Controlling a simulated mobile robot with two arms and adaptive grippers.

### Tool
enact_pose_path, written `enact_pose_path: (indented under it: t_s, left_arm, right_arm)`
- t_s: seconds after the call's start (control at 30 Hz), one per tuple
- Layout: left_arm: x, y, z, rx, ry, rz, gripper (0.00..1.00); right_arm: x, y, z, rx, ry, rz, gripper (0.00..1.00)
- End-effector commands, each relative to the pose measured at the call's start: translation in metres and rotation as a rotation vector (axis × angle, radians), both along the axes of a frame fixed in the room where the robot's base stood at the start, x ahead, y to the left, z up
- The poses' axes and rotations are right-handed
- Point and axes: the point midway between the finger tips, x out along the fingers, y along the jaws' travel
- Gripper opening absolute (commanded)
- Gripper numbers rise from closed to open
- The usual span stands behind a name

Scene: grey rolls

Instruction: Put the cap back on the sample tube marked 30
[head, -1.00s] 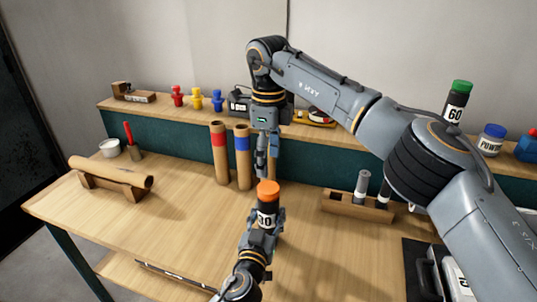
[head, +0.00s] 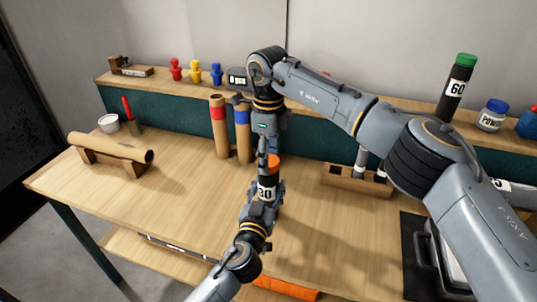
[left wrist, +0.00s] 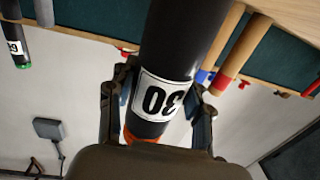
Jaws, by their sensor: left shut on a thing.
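The dark sample tube marked 30 (head: 265,194) is upright above the table in my left gripper (head: 263,205), which is shut on it. In the left wrist view my left fingers (left wrist: 160,104) stand on both sides of the tube (left wrist: 168,60), with its label upside down. An orange cap (head: 273,163) is at the tube's top end. It also shows at the bottom in the left wrist view (left wrist: 146,138). How firmly it sits cannot be told. My right gripper (head: 266,150) points down from above, its fingers at the cap; whether they grip it is hidden.
Red- and blue-banded brown tubes (head: 219,125) stand behind my grippers. A wooden rack (head: 355,180) with grey and dark tubes is to the right. A tube marked 60 (head: 456,88) stands on the back ledge. The table's left middle is clear, beside a brown roll on a stand (head: 110,148).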

Motion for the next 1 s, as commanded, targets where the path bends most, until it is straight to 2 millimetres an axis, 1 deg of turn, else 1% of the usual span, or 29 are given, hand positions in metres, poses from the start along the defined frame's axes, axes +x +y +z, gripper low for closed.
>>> enact_pose_path:
  t_s: [0.03, 0.07, 0.1, 0.17, 0.37, 0.4, 0.47, 0.5, 0.83, 0.93, 1.0]
  left_arm:
    - [0.0, 0.0, 0.0, 0.0, 0.0, 0.0, 0.0]
    - [0.0, 0.0, 0.0, 0.0, 0.0, 0.0, 0.0]
    - [0.0, 0.0, 0.0, 0.0, 0.0, 0.0, 0.0]
    - [0.0, 0.0, 0.0, 0.0, 0.0, 0.0, 0.0]
    - [0.0, 0.0, 0.0, 0.0, 0.0, 0.0, 0.0]
    - [0.0, 0.0, 0.0, 0.0, 0.0, 0.0, 0.0]
    - [0.0, 0.0, 0.0, 0.0, 0.0, 0.0, 0.0]
    - [0.0, 0.0, 0.0, 0.0, 0.0, 0.0, 0.0]
    - [0.0, 0.0, 0.0, 0.0, 0.0, 0.0, 0.0]
    - [0.0, 0.0, 0.0, 0.0, 0.0, 0.0, 0.0]
    - [0.0, 0.0, 0.0, 0.0, 0.0, 0.0, 0.0]
  right_arm:
    - [0.0, 0.0, 0.0, 0.0, 0.0, 0.0, 0.37]
    - [0.0, 0.0, 0.0, 0.0, 0.0, 0.0, 0.31]
    - [0.0, 0.0, 0.0, 0.0, 0.0, 0.0, 0.23]
    - [0.0, 0.0, 0.0, 0.0, 0.0, 0.0, 0.11]
    - [0.0, 0.0, 0.0, 0.0, 0.0, -0.008, 0.11]
    - [0.0, 0.0, 0.0, 0.0, 0.0, -0.008, 0.55]
    - [0.0, 0.0, 0.0, 0.0, 0.0, -0.008, 0.67]
    - [0.0, 0.0, 0.0, 0.0, 0.0, -0.008, 0.75]
    - [0.0, 0.0, 0.001, 0.0, 0.0, -0.007, 0.75]
    - [0.0, 0.0, 0.009, 0.0, -0.002, -0.007, 0.75]
    - [0.0, 0.001, 0.019, 0.0, -0.002, -0.007, 0.75]
